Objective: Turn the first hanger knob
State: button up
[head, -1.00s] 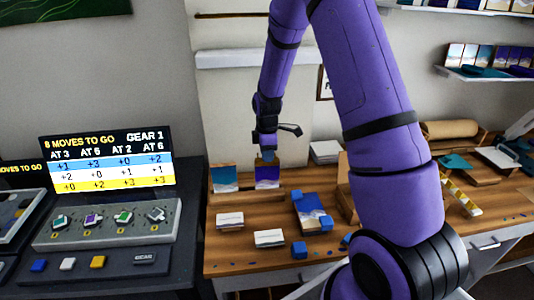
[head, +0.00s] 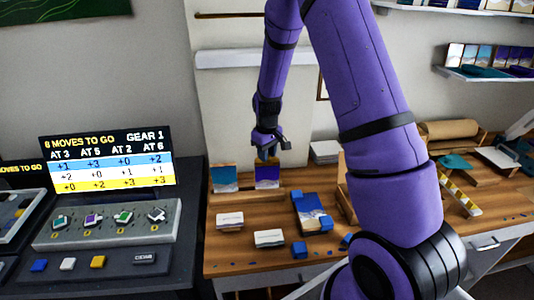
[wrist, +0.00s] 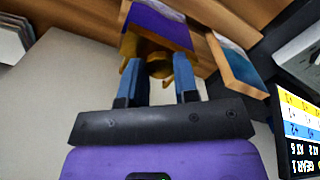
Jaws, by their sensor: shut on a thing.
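A brass-yellow knob (wrist: 160,66) on a hanger shows in the wrist view, with a small purple panel (wrist: 158,27) just beyond it. My gripper (wrist: 160,75) has its two blue fingers either side of the knob and is shut on it. In the head view my gripper (head: 267,159) is at the top of the purple panel (head: 267,177), at the back of the wooden bench. The fingertips and knob are small and partly hidden there. A second panel, blue and white (head: 224,178), stands to its left; it also shows in the wrist view (wrist: 235,62).
A screen (head: 108,160) above a grey console (head: 110,226) with several small knobs stands at the left. White cards (head: 270,239), blue blocks (head: 299,250) and a blue tray (head: 311,214) lie on the bench's front half. Shelves hang on the wall.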

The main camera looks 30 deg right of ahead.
jog(key=m, duration=0.5)
jog(key=shift+m, duration=0.3)
jog(key=m, duration=1)
jog(key=shift+m, duration=0.4)
jog(key=m, duration=0.5)
jog(key=shift+m, duration=0.6)
jog(key=o, duration=0.9)
jog(key=shift+o, duration=0.2)
jog(key=shift+r, duration=0.1)
notch_tip(320, 180, up, 11)
jog(key=shift+f, duration=0.2)
